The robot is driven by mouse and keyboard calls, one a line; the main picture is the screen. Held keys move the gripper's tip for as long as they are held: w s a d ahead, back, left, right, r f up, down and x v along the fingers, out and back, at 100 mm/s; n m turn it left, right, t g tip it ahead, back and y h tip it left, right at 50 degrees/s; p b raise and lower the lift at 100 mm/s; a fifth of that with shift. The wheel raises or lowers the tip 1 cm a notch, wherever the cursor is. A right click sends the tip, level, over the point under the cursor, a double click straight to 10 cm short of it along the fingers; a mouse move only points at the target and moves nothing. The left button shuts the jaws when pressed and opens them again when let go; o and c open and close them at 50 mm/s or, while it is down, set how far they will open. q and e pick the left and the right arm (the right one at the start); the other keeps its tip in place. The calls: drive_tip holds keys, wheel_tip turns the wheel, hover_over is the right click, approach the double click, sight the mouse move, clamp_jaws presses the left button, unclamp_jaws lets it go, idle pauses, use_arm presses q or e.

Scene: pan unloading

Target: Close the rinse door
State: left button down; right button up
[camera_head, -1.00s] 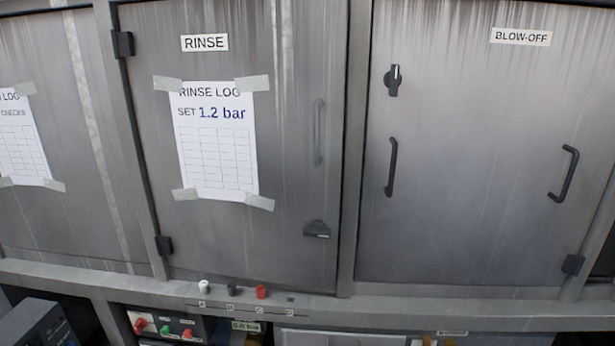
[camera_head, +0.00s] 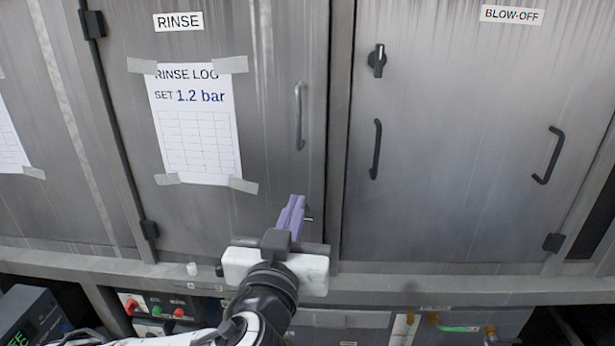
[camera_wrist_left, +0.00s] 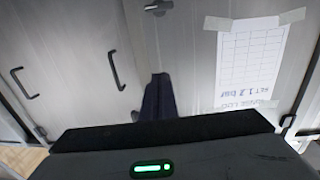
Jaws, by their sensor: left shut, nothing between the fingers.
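The rinse door (camera_head: 270,60) is a grey metal panel with a RINSE label, a taped log sheet (camera_head: 197,135) and an upright bar handle (camera_head: 300,115). It looks about flush with its frame; I cannot tell whether it is fully shut. My left gripper (camera_head: 291,212) has its purple fingers together and empty, in front of the door's lower right part. In the wrist view, upside down, the latch (camera_wrist_left: 157,7) is beyond the fingertips (camera_wrist_left: 158,80). Contact cannot be told. My right gripper is not in view.
The blow-off door (camera_head: 450,150) stands to the right, with two bar handles and a dark knob (camera_head: 376,60). Hinges (camera_head: 92,24) are on the rinse door's left edge. A ledge (camera_head: 430,283) with a white button (camera_head: 192,269) runs below, above control boxes.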

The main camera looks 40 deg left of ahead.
sight(310, 164)
use_arm(q)
drive_tip(key=b+x, duration=0.2)
drive_tip(key=x, duration=1)
drive_tip(key=shift+d, duration=0.1)
drive_tip(key=shift+w+a, duration=0.25)
drive_tip(key=shift+w, duration=0.35)
